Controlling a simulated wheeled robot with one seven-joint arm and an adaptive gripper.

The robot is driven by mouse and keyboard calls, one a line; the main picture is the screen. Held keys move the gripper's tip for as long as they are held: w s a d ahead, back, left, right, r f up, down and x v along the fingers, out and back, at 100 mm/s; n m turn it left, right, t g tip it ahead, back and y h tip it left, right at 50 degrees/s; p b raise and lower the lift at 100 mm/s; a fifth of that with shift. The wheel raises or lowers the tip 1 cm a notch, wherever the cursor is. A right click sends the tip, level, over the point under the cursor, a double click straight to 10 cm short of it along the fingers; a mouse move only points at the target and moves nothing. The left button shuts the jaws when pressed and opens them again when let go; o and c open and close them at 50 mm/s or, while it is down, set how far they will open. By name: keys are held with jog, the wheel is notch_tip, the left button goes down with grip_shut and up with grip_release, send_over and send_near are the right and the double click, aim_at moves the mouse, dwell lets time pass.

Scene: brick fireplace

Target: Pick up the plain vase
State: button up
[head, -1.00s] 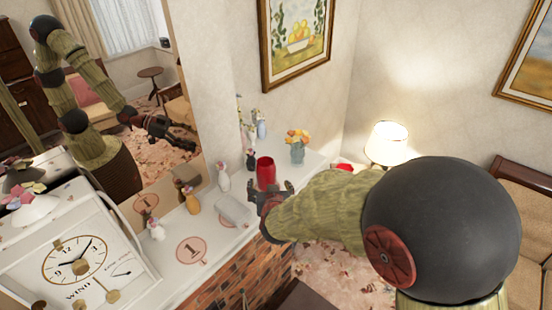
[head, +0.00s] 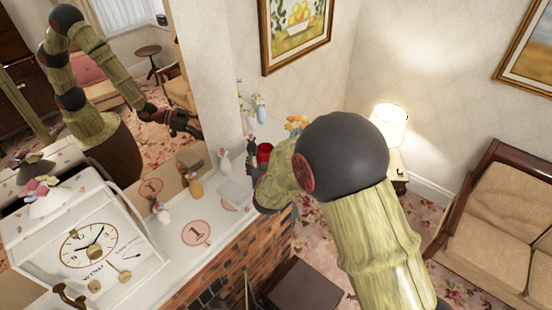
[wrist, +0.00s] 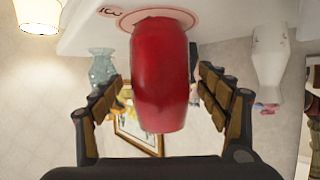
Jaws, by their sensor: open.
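The plain red vase (head: 264,152) stands toward the far end of the white mantel shelf in the head view, partly hidden by my arm and gripper. In the wrist view, which is upside down, the red vase (wrist: 160,75) fills the middle and stands on a round pink marker (wrist: 200,18). My gripper (wrist: 160,88) is open, with one finger on each side of the vase. Gaps show between the fingers and the vase sides, and I see no clear contact. In the head view my gripper (head: 256,168) is at the vase's near side.
A glass vase (wrist: 102,65) and a white vase (wrist: 268,65) stand to either side beyond the fingers. Small vases (head: 194,186) line the mirror side of the mantel (head: 222,225). A large clock (head: 88,245) fills the near end. A lit lamp (head: 389,125) stands beyond.

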jog(key=shift+w+f, duration=0.2)
jog(key=shift+w, duration=0.25)
jog(key=c, duration=1.5)
jog(key=shift+r, duration=0.1)
jog(key=shift+c, duration=0.4)
